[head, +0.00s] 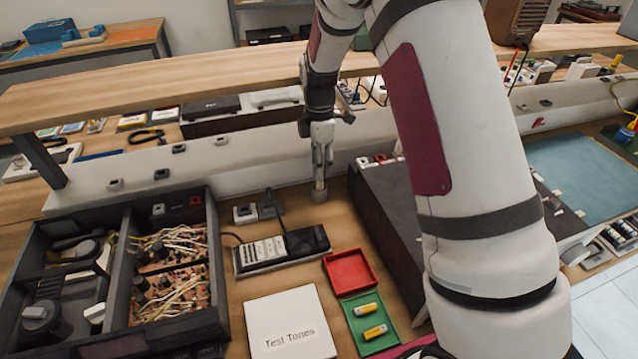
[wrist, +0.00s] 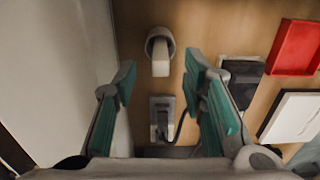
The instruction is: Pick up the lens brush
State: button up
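A small upright grey cylindrical piece with a paler top (head: 320,195), which looks like the lens brush, stands on the wooden bench in front of the white rail. In the wrist view this lens brush (wrist: 160,52) is just ahead of the fingertips, in line with the gap. My gripper (head: 321,178) points down directly over it in the head view. In the wrist view my gripper (wrist: 160,78) has its two teal-padded fingers wide apart with nothing held. I cannot tell whether the fingertips reach down beside the brush.
A small grey connector block with a cable (wrist: 161,118) lies near the brush. A dark-sided case (head: 385,215) stands close right; a wooden shelf (head: 200,72) spans behind.

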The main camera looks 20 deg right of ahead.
aim_at(319, 184)
notch_tip(319, 184, down, 4)
jog(key=shift+r+b, duration=0.2)
jog(key=shift+b, duration=0.15)
grip_shut()
jog(key=shift+r, duration=0.1)
